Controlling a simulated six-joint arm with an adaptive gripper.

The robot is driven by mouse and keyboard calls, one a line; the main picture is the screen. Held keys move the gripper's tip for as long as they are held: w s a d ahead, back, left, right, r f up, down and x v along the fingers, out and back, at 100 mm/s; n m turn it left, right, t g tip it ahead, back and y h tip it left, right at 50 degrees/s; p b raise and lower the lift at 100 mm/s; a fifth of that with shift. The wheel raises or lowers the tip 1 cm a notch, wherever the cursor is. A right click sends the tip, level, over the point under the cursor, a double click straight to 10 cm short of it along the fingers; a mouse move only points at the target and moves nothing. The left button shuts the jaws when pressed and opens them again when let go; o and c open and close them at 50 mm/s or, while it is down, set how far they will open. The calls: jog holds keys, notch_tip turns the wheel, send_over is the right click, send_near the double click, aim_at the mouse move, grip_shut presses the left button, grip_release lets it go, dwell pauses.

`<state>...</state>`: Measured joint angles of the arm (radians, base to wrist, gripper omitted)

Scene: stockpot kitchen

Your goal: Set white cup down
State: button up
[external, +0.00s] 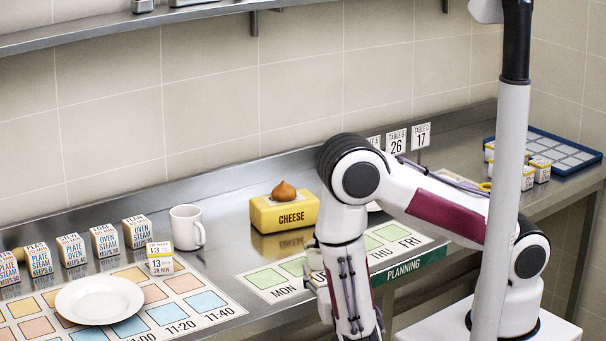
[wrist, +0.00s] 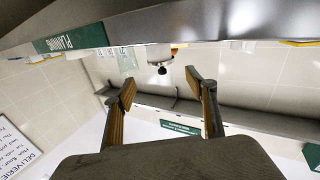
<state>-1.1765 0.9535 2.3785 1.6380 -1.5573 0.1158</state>
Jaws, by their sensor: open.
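The white cup (external: 186,227) stands upright on the steel counter in the external view, behind the coloured grid mat, with its handle to the right. No gripper touches it. My gripper (wrist: 160,82) is open in the wrist view, with nothing held between its two brown-padded fingers. In the external view my arm hangs down at the counter's front, well right of the cup, and my fingertips are cut off by the lower edge. I do not make out the cup in the wrist view.
A yellow cheese box (external: 284,212) with a brown knob stands right of the cup. Several small labelled boxes (external: 104,241) line the left. A white plate (external: 99,300) lies on the grid mat (external: 230,308). A blue tray (external: 571,160) is at far right. A shelf (external: 100,36) runs above.

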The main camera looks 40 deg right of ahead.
jog(key=shift+w+f+m+g, duration=0.3)
jog(key=shift+w+g, duration=0.2)
jog(key=shift+w, duration=0.2)
jog(key=w+g+y, duration=0.1)
jog(key=w+a+y, duration=0.1)
jog(key=w, duration=0.1)
jog(key=w+a+m+g+y, duration=0.1)
jog(key=shift+w+f+g, duration=0.2)
jog(key=shift+g, duration=0.1)
jog(key=w+a+r+y, duration=0.1)
jog(key=w+a+r+g+y, duration=0.1)
jog(key=y, duration=0.1)
jog(key=shift+w+a+r, duration=0.15)
jog(key=shift+w+r, duration=0.2)
jog(key=shift+r, duration=0.05)
notch_tip(320, 180, up, 11)
jog(key=s+d+n+g+y, duration=0.1)
jog(key=n+g+y, duration=0.2)
jog(key=y, duration=0.2)
jog(key=s+d+r+n+g+h, duration=0.1)
jog(key=s+d+r, duration=0.2)
jog(key=s+d, duration=0.7)
jog(key=s+d+r+n+g+h, duration=0.2)
jog(key=s+d+r, duration=0.2)
jog(key=s+d, duration=0.6)
jog(key=shift+s+d, duration=0.4)
jog(key=shift+s, duration=0.2)
